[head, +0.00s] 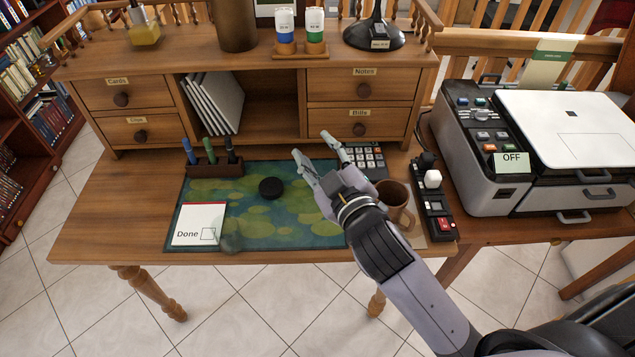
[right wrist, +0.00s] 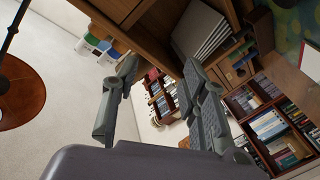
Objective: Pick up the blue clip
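I cannot make out a blue clip in either view. My right gripper (head: 311,144) is over the back right part of the desk mat (head: 300,230), in front of the open shelf. Its two fingers are spread and nothing is between them. In the right wrist view the same gripper (right wrist: 158,58) also shows open and empty, with the desk's shelf behind. My left gripper is not in view.
The wooden desk (head: 110,215) holds a pen holder (head: 215,168), a black puck (head: 270,187), a Done card (head: 199,224), a calculator (head: 368,160) and a brown mug (head: 396,198). A printer (head: 480,150) stands right. The mat's middle is mostly clear.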

